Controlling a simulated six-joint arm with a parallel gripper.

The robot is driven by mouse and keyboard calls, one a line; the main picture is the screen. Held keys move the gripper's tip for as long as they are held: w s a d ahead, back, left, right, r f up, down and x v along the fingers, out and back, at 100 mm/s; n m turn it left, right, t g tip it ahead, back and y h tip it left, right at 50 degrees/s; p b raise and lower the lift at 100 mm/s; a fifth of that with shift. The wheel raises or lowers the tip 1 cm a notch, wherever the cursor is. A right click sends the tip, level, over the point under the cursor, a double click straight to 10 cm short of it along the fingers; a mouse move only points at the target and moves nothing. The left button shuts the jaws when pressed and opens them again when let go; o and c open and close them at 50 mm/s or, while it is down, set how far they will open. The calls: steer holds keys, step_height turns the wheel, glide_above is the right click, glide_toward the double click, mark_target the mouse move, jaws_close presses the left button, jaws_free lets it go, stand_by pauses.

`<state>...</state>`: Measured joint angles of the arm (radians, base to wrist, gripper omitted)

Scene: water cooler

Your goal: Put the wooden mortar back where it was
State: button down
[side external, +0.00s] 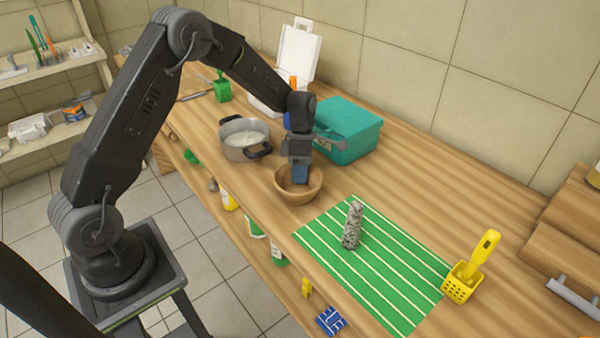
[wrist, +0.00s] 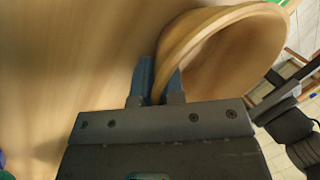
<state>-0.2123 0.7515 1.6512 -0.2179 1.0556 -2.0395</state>
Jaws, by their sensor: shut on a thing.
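The wooden mortar (side external: 299,190) is a round brown bowl on the wooden counter, between the pot and the green striped mat, close to the counter's front edge. My gripper (side external: 300,172) points down at it and is shut on its rim. In the wrist view, the blue fingers (wrist: 157,88) of my gripper pinch the wall of the mortar (wrist: 225,45), one finger on each side. The mortar looks about upright. Whether its base touches the counter I cannot tell.
A grey pot (side external: 243,139) stands left of the mortar and a teal box (side external: 348,135) behind it. The green striped mat (side external: 385,275) lies to the right, with a grey speckled pestle-like object (side external: 352,226) standing on it.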

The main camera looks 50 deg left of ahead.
steer(key=c, duration=1.2)
jaws_free()
steer(key=shift+c, duration=0.2)
steer(key=v, duration=1.2)
steer(key=s+d+r+m+t+y, duration=0.1)
steer(key=s+d+r+m+t, duration=0.1)
steer(key=s+d+r+m, duration=0.25)
steer(key=s+d+r+m+t+y, duration=0.1)
steer(key=s+d+r+m+t, duration=0.1)
steer(key=s+m, duration=0.9)
steer(key=s+d+r+m+t+y, duration=0.1)
steer(key=s+r+m+t, duration=0.3)
steer(key=s+m, duration=0.7)
steer(key=shift+d+r+m+t, duration=0.3)
steer(key=shift+d+r+m, duration=0.25)
steer(key=shift+d, duration=0.35)
